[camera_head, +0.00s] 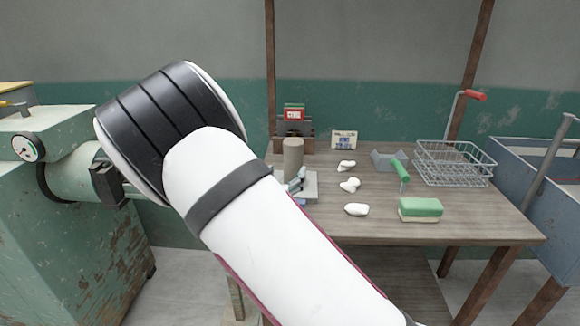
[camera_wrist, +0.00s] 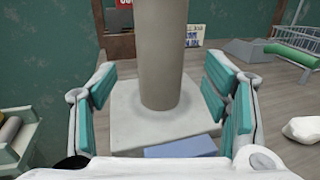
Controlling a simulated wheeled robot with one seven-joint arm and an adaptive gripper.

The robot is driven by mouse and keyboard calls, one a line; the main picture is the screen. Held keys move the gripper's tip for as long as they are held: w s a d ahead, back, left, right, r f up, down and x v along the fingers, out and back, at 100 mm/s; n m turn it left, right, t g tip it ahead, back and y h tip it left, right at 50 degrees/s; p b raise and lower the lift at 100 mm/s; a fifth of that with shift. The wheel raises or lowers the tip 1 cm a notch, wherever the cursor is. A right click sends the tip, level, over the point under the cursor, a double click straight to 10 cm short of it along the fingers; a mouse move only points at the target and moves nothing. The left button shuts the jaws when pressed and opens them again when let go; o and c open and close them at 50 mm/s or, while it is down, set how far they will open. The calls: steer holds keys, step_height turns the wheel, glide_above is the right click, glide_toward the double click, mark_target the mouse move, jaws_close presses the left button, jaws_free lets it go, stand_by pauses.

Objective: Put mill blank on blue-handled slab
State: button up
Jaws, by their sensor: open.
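The mill blank looks to be the tall grey-brown clay cylinder (camera_head: 293,155), upright on a pale square slab (camera_head: 311,184). In the wrist view the cylinder (camera_wrist: 162,50) has its base on the slab (camera_wrist: 125,127), around the middle, and its top is out of frame. A blue piece, likely the slab's handle (camera_wrist: 180,147), shows at the slab's near side. My gripper (camera_wrist: 160,92) is open, with teal finger pads left and right of the cylinder and gaps visible on both sides. In the head view my arm hides part of the slab and most of my gripper (camera_head: 297,181).
Several white lumps (camera_head: 350,185) lie right of the slab. A red box (camera_head: 294,113) and a card (camera_head: 344,140) stand behind. A green machine (camera_head: 60,220) is left.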

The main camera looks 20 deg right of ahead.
steer(key=v, duration=0.6)
steer(key=shift+s+p, duration=0.2)
steer(key=shift+p, duration=0.1)
steer(key=s+d+r+m+g+h, duration=0.2)
steer(key=s+d+r+m+g, duration=0.25)
steer(key=s+d+m, duration=0.3)
steer(key=s+d+r+m+g+h, duration=0.2)
steer(key=s+d+r+m+g, duration=0.2)
steer(key=s+d+m+g, duration=0.3)
steer(key=s+d+r+m+g+y, duration=0.1)
steer(key=s+d+m+g+y, duration=0.2)
steer(key=s, duration=0.4)
steer(key=s+d+m+g+y, duration=0.1)
steer(key=s+m+y, duration=0.1)
steer(key=s+m, duration=0.4)
steer(key=s+a+r+m+t+y, duration=0.1)
steer(key=s+a+m+y, duration=0.5)
steer(key=s+a, duration=0.6)
steer(key=s+t+y, duration=0.1)
steer(key=s+y, duration=0.1)
steer(key=s, duration=0.2)
steer(key=shift+a+r+y, duration=0.25)
steer(key=shift+r+y, duration=0.05)
steer(key=shift+y, duration=0.1)
step_height(320, 180, up, 15)
steer(key=t+p, duration=0.2)
steer(key=p, duration=1.1)
steer(key=shift+f+t, duration=0.2)
steer(key=shift+t, duration=0.15)
